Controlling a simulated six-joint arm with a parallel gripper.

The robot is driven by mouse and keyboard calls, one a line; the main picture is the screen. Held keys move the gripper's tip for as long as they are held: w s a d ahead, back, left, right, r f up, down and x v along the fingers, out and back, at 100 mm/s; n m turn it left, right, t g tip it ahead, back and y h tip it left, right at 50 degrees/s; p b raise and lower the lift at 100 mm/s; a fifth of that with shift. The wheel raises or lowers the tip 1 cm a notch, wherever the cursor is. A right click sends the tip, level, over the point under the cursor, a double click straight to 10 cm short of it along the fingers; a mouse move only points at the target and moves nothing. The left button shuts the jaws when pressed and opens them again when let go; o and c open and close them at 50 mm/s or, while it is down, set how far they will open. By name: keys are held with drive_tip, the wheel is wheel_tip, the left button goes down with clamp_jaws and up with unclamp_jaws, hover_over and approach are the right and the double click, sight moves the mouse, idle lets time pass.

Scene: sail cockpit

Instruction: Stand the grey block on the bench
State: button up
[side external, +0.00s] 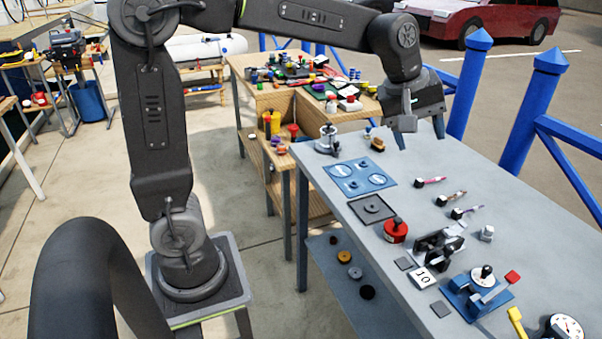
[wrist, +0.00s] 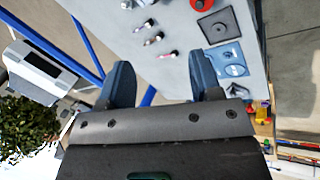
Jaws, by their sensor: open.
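A small light-grey block (side external: 487,233) sits on the grey bench (side external: 520,215), right of the black clamp-like fixture. It is too small to tell whether it lies or stands. I cannot make it out for certain in the wrist view. My gripper (side external: 420,137) is above the far end of the bench, well away from the block, with its fingers pointing down. In the wrist view my gripper (wrist: 161,72) has its two blue-grey fingers wide apart, with nothing between them.
A red knob (side external: 396,231), a black fixture (side external: 438,243), a blue joystick unit (side external: 477,292) and a gauge (side external: 565,328) surround the block's area. Several small tools lie behind it. A blue plate (side external: 359,177) is near the far end. Blue railing (side external: 530,100) runs behind the bench.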

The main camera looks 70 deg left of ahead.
drive_tip(key=s+a+f+m, duration=0.1)
drive_tip(key=s+f+m, duration=0.1)
drive_tip(key=s+m, duration=0.4)
drive_tip(key=s+f+m+t+y, duration=0.1)
drive_tip(key=s+m, duration=0.5)
drive_tip(key=s, duration=0.9)
drive_tip(key=shift+a+f, duration=0.35)
drive_tip(key=shift+f, duration=0.4)
